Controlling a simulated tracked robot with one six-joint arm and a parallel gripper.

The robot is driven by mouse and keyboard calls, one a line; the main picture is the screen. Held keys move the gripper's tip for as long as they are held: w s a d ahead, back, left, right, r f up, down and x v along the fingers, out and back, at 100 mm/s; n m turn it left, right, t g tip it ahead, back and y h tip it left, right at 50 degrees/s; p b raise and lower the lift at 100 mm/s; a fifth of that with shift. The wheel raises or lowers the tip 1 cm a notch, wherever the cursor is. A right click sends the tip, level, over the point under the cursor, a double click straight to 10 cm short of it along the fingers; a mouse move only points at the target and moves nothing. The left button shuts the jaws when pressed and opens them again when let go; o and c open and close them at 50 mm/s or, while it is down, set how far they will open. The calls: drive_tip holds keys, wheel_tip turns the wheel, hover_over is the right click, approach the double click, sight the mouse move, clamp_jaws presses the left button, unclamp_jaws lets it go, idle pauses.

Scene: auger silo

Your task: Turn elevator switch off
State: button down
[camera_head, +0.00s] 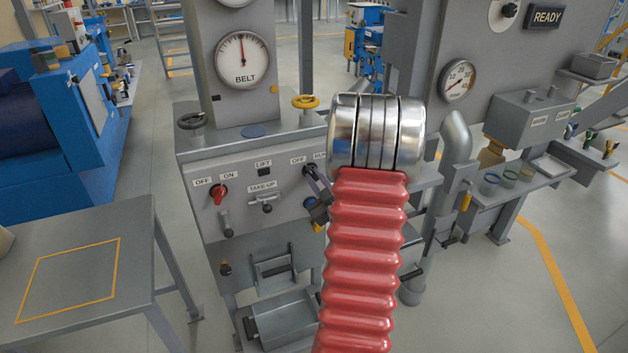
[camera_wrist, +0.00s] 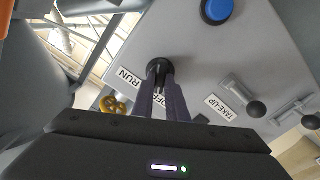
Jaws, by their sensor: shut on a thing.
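The grey control panel (camera_head: 245,215) carries a black knob (camera_head: 306,168) between the labels OFF and RUN. No label naming the elevator is readable; a LIFT label (camera_head: 263,162) is left of this knob. My gripper (camera_head: 312,178) is at the knob, with its arm partly behind my red bellows arm cover. In the wrist view, my gripper (camera_wrist: 160,75) is shut on the black knob (camera_wrist: 154,66), its dark fingers on either side. The fingers hide most of the knob and part of the OFF label, so its pointing direction cannot be told.
A red OFF/ON switch (camera_head: 218,191) and a TAKE-UP lever (camera_head: 266,199) are on the same panel. A yellow handwheel (camera_head: 305,101) stands above. The BELT gauge (camera_head: 243,60) is above left. A grey table (camera_head: 85,280) stands at the left; open floor lies at lower right.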

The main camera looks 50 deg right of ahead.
drive_tip(key=shift+w+a+r, duration=0.1)
drive_tip(key=shift+w+a, duration=0.1)
drive_tip(key=c, duration=2.1)
unclamp_jaws()
drive_tip(key=o, duration=0.3)
drive_tip(key=shift+s, duration=0.1)
drive_tip(key=shift+o, duration=0.2)
drive_tip(key=shift+d, duration=0.1)
drive_tip(key=shift+s, duration=0.1)
drive_tip(key=v, duration=1.3)
drive_tip(key=shift+s+a, duration=0.2)
drive_tip(key=shift+s, duration=0.1)
